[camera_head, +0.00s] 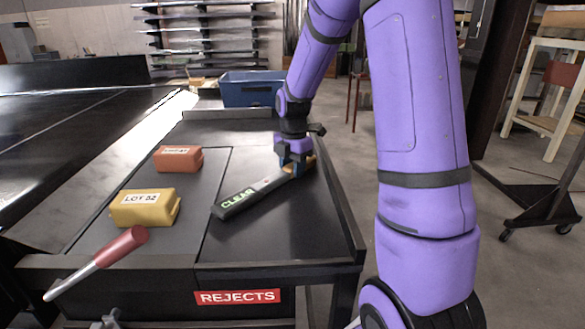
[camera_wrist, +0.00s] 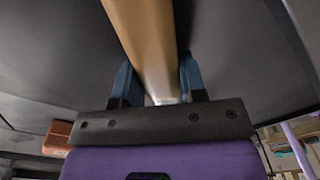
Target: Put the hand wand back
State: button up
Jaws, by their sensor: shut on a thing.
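The hand wand (camera_head: 247,196) is a long dark and grey bar with a green-lit "CLEAR" label and an orange-tan handle end. It lies slantwise low over the black tray surface at the right of the conveyor; I cannot tell whether it touches the surface. My gripper (camera_head: 294,167) points down and is shut on the wand's handle end. In the wrist view the tan handle (camera_wrist: 147,40) runs between the blue fingers of my gripper (camera_wrist: 156,85). The handle's gripped part is partly hidden by the fingers in the head view.
A yellow block marked "LOT 52" (camera_head: 146,209) and an orange-red block (camera_head: 178,159) sit left of the wand. A red-handled lever (camera_head: 122,247) sticks up at front left. A blue bin (camera_head: 250,89) stands behind. A raised edge (camera_head: 340,205) bounds the right; a "REJECTS" sign (camera_head: 237,297) is in front.

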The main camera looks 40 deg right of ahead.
jog(key=shift+f, duration=0.1)
jog(key=o, duration=1.1)
notch_tip(320, 180, up, 12)
jog(key=s+a+r+m+t, duration=0.1)
jog(key=s+a+r+m, duration=0.3)
jog(key=s+a+m, duration=0.15)
jog(key=s+a+r+m+t, duration=0.2)
jog(key=s+a+r+m, duration=0.25)
jog(key=s, duration=0.25)
jog(key=shift+s+a+f+m+t, duration=0.35)
jog(key=shift+s+a+m, duration=0.4)
jog(key=shift+s+m, duration=1.15)
jog(key=shift+s+a+f+m+t, duration=0.2)
jog(key=shift+s+a+m+t, duration=0.4)
jog(key=shift+s+m, duration=1.35)
jog(key=shift+s+a+f+m+t, duration=0.25)
jog(key=shift+s+a+m, duration=0.8)
jog(key=shift+s, duration=1.45)
jog(key=shift+d, duration=0.2)
